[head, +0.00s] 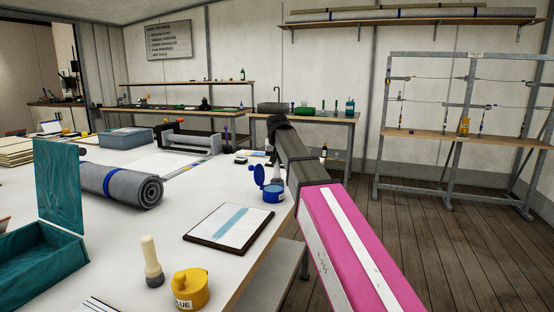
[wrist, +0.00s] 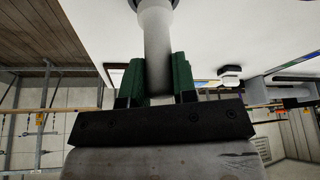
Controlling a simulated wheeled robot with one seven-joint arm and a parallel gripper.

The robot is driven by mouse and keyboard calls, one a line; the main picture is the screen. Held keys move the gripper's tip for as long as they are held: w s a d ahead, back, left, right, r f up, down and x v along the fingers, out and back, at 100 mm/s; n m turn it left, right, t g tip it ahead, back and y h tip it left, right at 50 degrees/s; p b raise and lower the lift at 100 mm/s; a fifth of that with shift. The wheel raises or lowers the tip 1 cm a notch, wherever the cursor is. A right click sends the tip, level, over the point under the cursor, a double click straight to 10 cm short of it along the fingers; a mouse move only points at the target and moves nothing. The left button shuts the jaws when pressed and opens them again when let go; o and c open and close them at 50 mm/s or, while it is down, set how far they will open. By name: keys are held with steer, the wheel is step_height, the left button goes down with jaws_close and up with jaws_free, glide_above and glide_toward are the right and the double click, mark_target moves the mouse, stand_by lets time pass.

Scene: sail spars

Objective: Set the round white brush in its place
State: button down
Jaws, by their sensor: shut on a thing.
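My gripper (wrist: 158,82) is shut on a round, whitish handle (wrist: 157,48), which I take to be the white brush. Its green pads press the handle from both sides. In the wrist view, the handle runs away from the jaws to a wider, dark-edged end cut off by the top of the picture. In the head view, my gripper (head: 280,128) is held out over the far right edge of the white table (head: 225,185). The brush cannot be clearly made out there, and its working end is hidden.
A blue pot (head: 273,193) with its lid open stands below my arm, near a clipboard (head: 228,228). A cream-handled brush (head: 151,262) stands upright beside a yellow glue pot (head: 190,288). A grey roll (head: 122,187) and teal box (head: 40,262) lie left.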

steer(key=shift+f, duration=0.5)
steer(key=c, duration=0.8)
jaws_free()
steer(key=shift+r, duration=0.1)
steer(key=v, duration=1)
steer(key=shift+s+r, duration=0.15)
steer(key=shift+r, duration=0.15)
